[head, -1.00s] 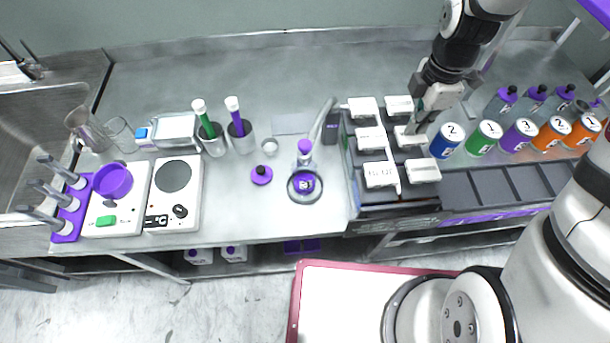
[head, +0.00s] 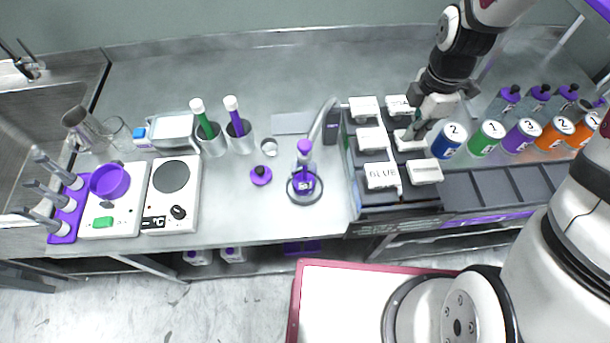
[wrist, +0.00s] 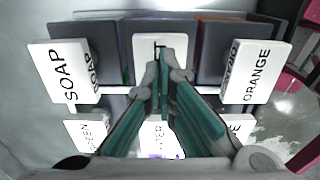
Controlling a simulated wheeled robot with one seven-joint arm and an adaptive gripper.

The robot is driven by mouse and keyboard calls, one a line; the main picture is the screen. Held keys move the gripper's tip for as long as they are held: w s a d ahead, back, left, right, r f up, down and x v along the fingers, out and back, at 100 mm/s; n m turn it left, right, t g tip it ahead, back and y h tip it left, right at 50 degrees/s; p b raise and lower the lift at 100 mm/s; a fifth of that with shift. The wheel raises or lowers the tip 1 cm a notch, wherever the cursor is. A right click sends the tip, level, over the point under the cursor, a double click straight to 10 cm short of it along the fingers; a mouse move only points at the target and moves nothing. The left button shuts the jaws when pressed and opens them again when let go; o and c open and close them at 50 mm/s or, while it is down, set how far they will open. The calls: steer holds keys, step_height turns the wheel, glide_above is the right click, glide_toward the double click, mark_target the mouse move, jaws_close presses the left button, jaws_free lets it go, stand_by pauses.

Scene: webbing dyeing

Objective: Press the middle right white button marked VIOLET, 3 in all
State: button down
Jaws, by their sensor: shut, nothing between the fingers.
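The middle right white button (head: 409,142) is under my gripper (head: 411,136) in the head view. In the wrist view this white button (wrist: 148,44) shows only a letter T; the rest of its label is hidden by my fingers. My gripper (wrist: 160,66) is shut and empty, its teal fingers pointing at this button. I cannot tell whether the tips touch it. The SOAP button (wrist: 69,72) is to its left and the ORANGE button (wrist: 255,72) to its right in the wrist view.
A second row of white buttons, including one ending in E (wrist: 232,130), lies nearer in the wrist view. A flask (head: 305,184) stands left of the panel.

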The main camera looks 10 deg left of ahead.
steer(key=shift+r+p, duration=1)
steer(key=shift+r, duration=0.7)
steer(key=shift+r+p, duration=1.35)
steer(key=shift+r, duration=1.65)
